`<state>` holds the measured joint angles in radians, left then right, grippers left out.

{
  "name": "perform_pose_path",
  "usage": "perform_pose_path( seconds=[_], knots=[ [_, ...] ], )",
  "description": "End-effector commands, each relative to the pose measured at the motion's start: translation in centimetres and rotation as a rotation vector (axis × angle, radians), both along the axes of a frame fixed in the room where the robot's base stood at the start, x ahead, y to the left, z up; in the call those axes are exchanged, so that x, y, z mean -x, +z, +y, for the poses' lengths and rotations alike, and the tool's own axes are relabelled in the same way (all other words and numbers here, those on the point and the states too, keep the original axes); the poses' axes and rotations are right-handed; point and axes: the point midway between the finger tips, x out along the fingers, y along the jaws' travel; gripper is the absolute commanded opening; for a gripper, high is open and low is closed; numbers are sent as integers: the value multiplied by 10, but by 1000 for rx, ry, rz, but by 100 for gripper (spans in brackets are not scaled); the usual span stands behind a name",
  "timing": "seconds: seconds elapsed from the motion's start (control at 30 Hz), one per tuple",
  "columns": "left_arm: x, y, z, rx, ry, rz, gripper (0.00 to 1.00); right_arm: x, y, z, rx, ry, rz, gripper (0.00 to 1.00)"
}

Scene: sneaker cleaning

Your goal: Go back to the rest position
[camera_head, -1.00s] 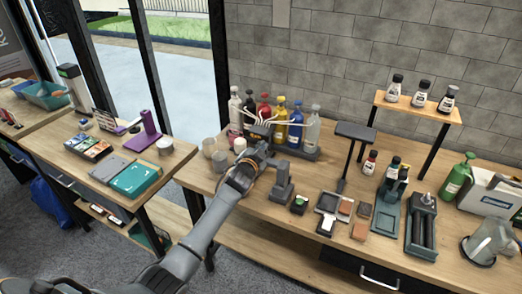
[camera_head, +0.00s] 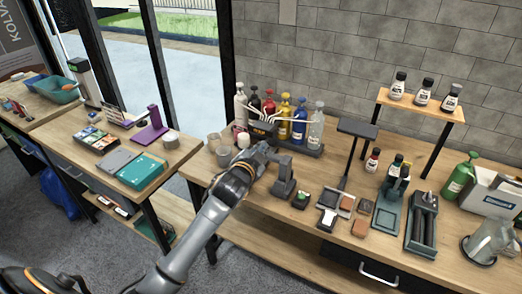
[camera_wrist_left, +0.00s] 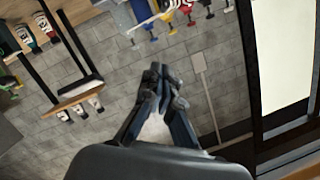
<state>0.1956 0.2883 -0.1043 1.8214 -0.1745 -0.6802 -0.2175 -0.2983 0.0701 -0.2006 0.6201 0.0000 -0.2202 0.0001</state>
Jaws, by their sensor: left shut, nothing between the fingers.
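My left arm reaches up from the lower left in the head view. Its gripper (camera_head: 284,158) hangs over the left part of the wooden workbench (camera_head: 285,235), near a grey upright device, and its fingertips are hard to make out there. In the left wrist view the left gripper (camera_wrist_left: 160,76) is shut, its fingers together and empty, with the grey wall (camera_wrist_left: 115,70) beyond. My right gripper is in neither view.
A black T-shaped stand (camera_head: 357,130) and a raised shelf (camera_head: 420,106) with small bottles are farther right. A side table (camera_head: 85,165) stands left, with floor between the tables.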

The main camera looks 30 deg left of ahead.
Motion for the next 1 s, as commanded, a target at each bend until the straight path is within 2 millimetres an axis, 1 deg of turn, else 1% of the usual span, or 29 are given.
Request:
perform_pose_path(
  seconds=[0.47,0.53,0.57,0.67,0.77,0.8,0.87,0.9,0.97,1.0],
  knots=[
    [0,0,0,0,1,1,0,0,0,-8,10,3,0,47],
    [0,-6,0,2,0,9,0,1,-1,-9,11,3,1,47],
    [1,-12,0,5,1,17,0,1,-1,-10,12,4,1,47],
    [4,-51,-1,26,2,73,0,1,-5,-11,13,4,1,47],
    [13,-115,-2,59,5,165,0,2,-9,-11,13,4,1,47],
    [20,-145,-3,75,8,206,0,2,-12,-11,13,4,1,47],
    [33,-190,-5,103,13,272,0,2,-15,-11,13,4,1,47],
    [44,-219,-6,119,16,315,0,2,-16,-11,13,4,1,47],
    [62,-262,-8,142,24,377,0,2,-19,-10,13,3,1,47],
    [75,-290,-10,159,30,419,0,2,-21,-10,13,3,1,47]
  ],
)
